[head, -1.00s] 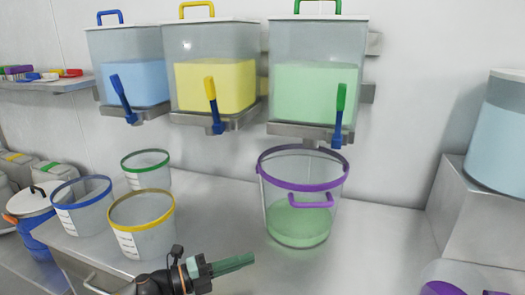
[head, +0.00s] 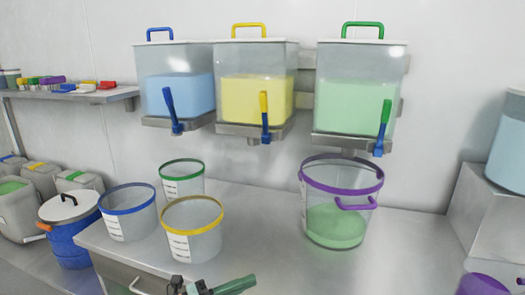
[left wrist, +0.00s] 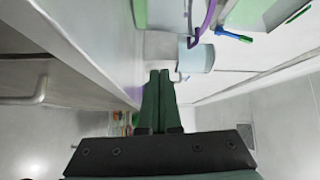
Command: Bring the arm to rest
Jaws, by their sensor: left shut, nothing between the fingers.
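My left gripper (head: 240,283) shows at the bottom of the head view, low in front of the counter's front part. Its green fingers are together and hold nothing. In the left wrist view the same fingers (left wrist: 159,88) lie side by side with no object between them. My right gripper is not in the head view. The purple-rimmed bucket (head: 318,198) stands on the counter below the green hopper (head: 358,75), with green material in its bottom.
The steel counter (head: 270,225) also holds empty buckets with blue (head: 127,220), yellow (head: 192,238) and green (head: 182,184) rims. Blue (head: 180,67) and yellow (head: 258,63) hoppers hang on the wall. A blue drum (head: 72,240) stands left. The counter's middle is clear.

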